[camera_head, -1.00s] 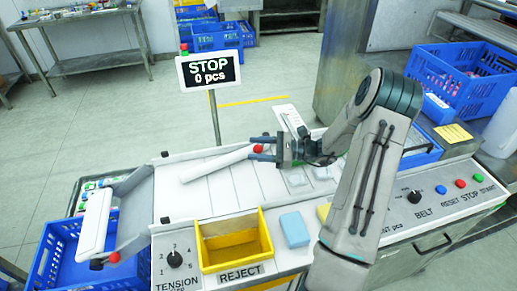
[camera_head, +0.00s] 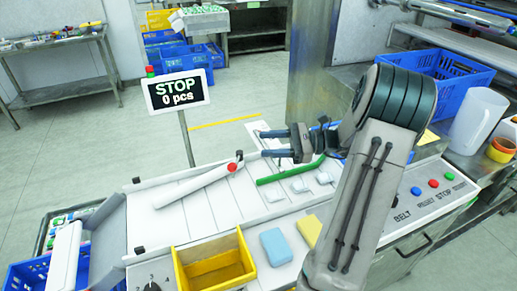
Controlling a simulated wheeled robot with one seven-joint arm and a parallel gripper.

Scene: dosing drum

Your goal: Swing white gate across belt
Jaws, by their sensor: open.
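The white gate (camera_head: 190,187) is a long pale bar lying at a shallow slant over the far side of the white belt (camera_head: 188,220). Its left end is over the belt; a red knob (camera_head: 232,167) sits at its right end, near the far rail. My gripper (camera_head: 261,143) is open and empty, just right of and beyond the red knob. Its two dark fingers point left, and a gap shows between them and the knob. Nothing hides the gate.
A green bar (camera_head: 288,171) lies over the belt just below my gripper. Several pale pieces (camera_head: 300,186) lie on the belt to the right. The yellow reject bin (camera_head: 215,262), a blue block (camera_head: 276,246) and a yellow block (camera_head: 309,230) are in front. The STOP display (camera_head: 178,91) stands behind.

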